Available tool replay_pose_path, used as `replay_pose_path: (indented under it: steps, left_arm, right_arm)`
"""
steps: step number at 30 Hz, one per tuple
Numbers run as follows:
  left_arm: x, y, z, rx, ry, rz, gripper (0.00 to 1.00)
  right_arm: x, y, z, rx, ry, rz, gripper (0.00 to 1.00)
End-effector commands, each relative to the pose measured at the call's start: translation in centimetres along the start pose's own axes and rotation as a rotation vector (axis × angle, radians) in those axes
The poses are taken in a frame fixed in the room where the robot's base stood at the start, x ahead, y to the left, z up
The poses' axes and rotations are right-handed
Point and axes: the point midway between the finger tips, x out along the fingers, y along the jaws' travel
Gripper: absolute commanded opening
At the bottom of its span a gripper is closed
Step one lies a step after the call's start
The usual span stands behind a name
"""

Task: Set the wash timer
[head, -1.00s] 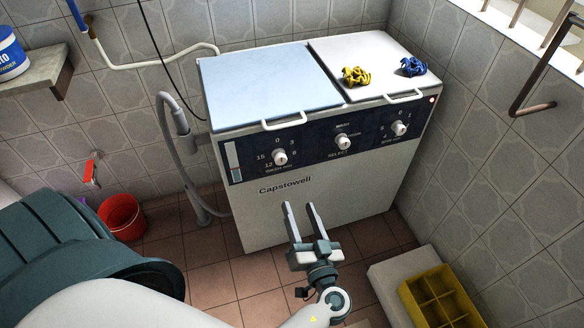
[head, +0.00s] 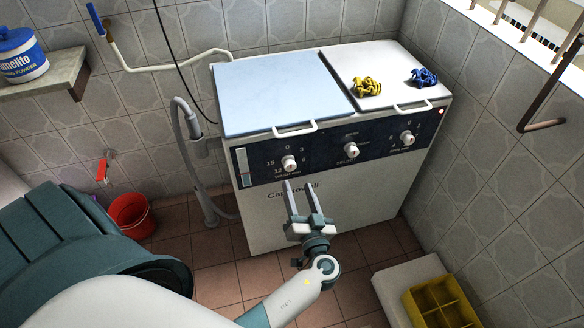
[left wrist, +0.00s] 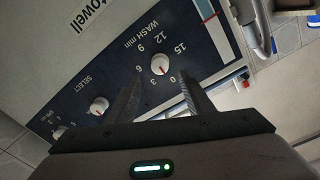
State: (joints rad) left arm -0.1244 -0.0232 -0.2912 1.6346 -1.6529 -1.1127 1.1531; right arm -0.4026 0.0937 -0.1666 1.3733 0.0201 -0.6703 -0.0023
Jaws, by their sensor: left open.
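The washing machine (head: 330,205) stands against the tiled wall, with a dark control panel across its front. The wash timer knob (head: 289,163) is white, at the panel's left, inside a ring of numbers 0 to 15. In the left wrist view the timer knob (left wrist: 160,65) shows a red mark that seems to face the 0. My left gripper (head: 299,186) is open and empty, just below and in front of the knob. In the left wrist view its fingers (left wrist: 159,84) point toward the knob, one to each side; contact is not visible. My right gripper is not in view.
The select knob (head: 351,150) and spin knob (head: 407,138) sit farther right on the panel. A lid handle (head: 295,130) juts out above the timer. A grey hose (head: 190,130) hangs at the machine's left. A red bucket (head: 131,215) and yellow crate (head: 441,301) stand low on either side.

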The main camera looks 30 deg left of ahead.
Motion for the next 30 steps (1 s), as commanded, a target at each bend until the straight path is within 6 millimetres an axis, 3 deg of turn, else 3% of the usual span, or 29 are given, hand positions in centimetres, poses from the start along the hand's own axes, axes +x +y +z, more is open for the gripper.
replay_pose_path:
  steps: [6,13,28,30]
  left_arm:
    - [4.1,-0.1,-0.2,0.001,0.001,-0.001,0.48]
    - [7.0,0.0,-0.1,0.000,0.001,0.000,0.48]
    - [8.1,0.0,0.1,0.000,-0.001,0.000,0.48]
    - [8.1,0.0,0.0,0.000,-0.001,0.000,0.31]
  right_arm:
    - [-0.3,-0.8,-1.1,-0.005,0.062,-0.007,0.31]
    - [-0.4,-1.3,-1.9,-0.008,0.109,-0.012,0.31]
    - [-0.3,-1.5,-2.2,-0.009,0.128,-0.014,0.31]
    - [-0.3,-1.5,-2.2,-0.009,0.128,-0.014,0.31]
